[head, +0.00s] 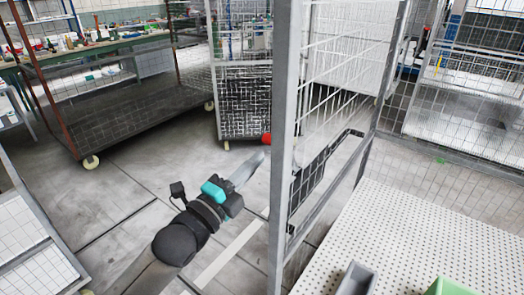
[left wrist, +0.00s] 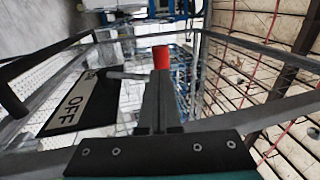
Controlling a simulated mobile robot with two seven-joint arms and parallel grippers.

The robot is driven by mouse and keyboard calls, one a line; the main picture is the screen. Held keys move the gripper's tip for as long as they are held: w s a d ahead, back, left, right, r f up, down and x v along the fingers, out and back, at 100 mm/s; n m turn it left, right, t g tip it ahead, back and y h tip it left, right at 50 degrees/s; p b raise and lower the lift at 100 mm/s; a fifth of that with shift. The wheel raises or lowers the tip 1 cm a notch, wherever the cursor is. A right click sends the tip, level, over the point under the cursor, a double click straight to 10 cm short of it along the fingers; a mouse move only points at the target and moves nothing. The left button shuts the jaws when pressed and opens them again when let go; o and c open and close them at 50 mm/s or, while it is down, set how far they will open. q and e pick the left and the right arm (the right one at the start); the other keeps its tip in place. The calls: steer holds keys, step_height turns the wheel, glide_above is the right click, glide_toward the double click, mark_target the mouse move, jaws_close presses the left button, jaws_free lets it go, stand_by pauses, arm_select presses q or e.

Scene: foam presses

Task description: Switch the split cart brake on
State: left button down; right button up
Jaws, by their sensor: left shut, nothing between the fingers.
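My left gripper (head: 256,160) is shut and empty, pointing away from me beside the grey post (head: 286,150) of the near mesh cart. A red knob (head: 266,138) shows just past its fingertips, partly behind that post. In the left wrist view the red knob (left wrist: 160,57) stands right beyond the shut fingers (left wrist: 158,95); I cannot tell whether they touch. A grey lever (left wrist: 128,76) lies left of it, near a black panel with an OFF plate (left wrist: 75,105). A black panel (head: 305,185) also shows through the cart frame. My right gripper is out of view.
A perforated white surface (head: 420,240) with a grey bin (head: 356,280) and a green bin (head: 450,287) is at the lower right. A rusty-framed cart (head: 120,110) and another mesh cart (head: 245,100) stand behind.

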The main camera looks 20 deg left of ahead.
arm_select(q)
steer(key=shift+x, duration=1.5)
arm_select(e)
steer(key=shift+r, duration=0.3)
arm_select(q)
steer(key=shift+w+r+p, duration=0.1)
steer(key=shift+w+p, duration=0.05)
steer(key=shift+p, duration=0.15)
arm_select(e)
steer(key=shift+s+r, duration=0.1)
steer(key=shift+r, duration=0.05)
